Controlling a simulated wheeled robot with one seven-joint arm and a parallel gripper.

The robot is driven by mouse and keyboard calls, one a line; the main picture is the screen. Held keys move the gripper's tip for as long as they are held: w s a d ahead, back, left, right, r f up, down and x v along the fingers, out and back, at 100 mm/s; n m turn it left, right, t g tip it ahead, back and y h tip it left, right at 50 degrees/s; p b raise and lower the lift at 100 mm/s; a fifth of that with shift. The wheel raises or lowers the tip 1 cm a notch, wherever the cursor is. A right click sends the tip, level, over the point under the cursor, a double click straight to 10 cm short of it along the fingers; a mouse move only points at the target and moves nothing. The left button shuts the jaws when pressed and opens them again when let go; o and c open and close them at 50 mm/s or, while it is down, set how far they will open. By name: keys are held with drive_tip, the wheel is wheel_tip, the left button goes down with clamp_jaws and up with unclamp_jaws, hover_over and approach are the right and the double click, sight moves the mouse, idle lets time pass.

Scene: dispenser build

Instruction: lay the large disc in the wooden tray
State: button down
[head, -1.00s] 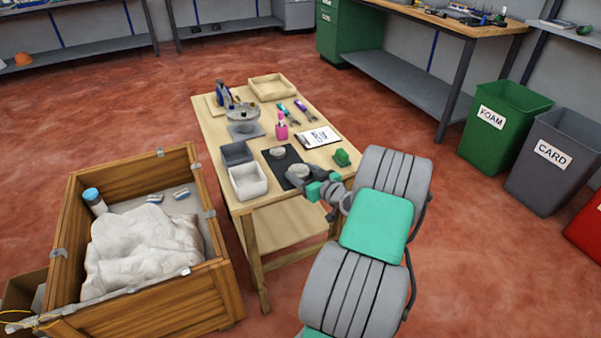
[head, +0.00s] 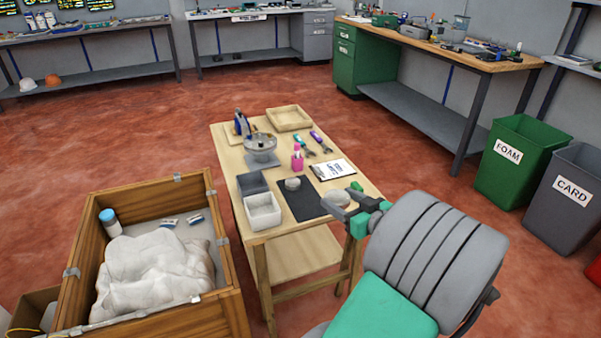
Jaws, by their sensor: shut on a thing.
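The wooden tray (head: 289,118) is a shallow, pale, square tray at the far end of the small table, and it looks empty. My gripper (head: 343,201) is at the right edge of the table, shut on a pale grey disc (head: 336,197), which looks like the large disc. The held disc is beside the right edge of the dark mat, apparently raised above the table; the exact gap cannot be told. A smaller round pale disc (head: 293,184) lies on the dark mat (head: 302,206). The fingertips are small and partly hidden.
Between gripper and tray stand a clipboard (head: 333,169), a pink bottle (head: 297,158), pen-like tools (head: 320,141) and a round-topped device (head: 261,148). A wooden crate (head: 225,265) stands left of the table.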

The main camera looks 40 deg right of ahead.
drive_tip(key=shift+s+d+r, duration=0.15)
drive_tip(key=shift+d+r, duration=0.15)
drive_tip(key=shift+r, duration=0.05)
drive_tip(key=shift+s+d+f+m+h, duration=0.15)
drive_tip(key=shift+d+f+m+h, duration=0.15)
drive_tip(key=shift+d+m+h, duration=0.4)
drive_tip(key=shift+w+a+f, duration=0.6)
drive_tip(key=shift+a+f, duration=0.05)
drive_tip(key=shift+f, duration=0.25)
drive_tip(key=w+a+f+n+g+y, duration=0.1)
drive_tip(key=w+a+f+n+y, duration=0.2)
drive_tip(key=a, duration=0.8)
drive_tip(key=w+a+f+n+y, duration=0.15)
drive_tip(key=w+a+y, duration=0.25)
drive_tip(key=a, duration=0.7)
drive_tip(key=w+a+f+n+g+y, duration=0.1)
drive_tip(key=w+a+n+y, duration=0.25)
drive_tip(key=a, duration=0.75)
wheel_tip(320, 180, up, 16)
drive_tip(key=w+m+t+h+p, duration=0.1)
drive_tip(key=w+m+h+p, duration=0.1)
drive_tip(key=p, duration=1)
drive_tip(key=shift+w+h, duration=0.3)
drive_tip(key=shift+h, duration=0.25)
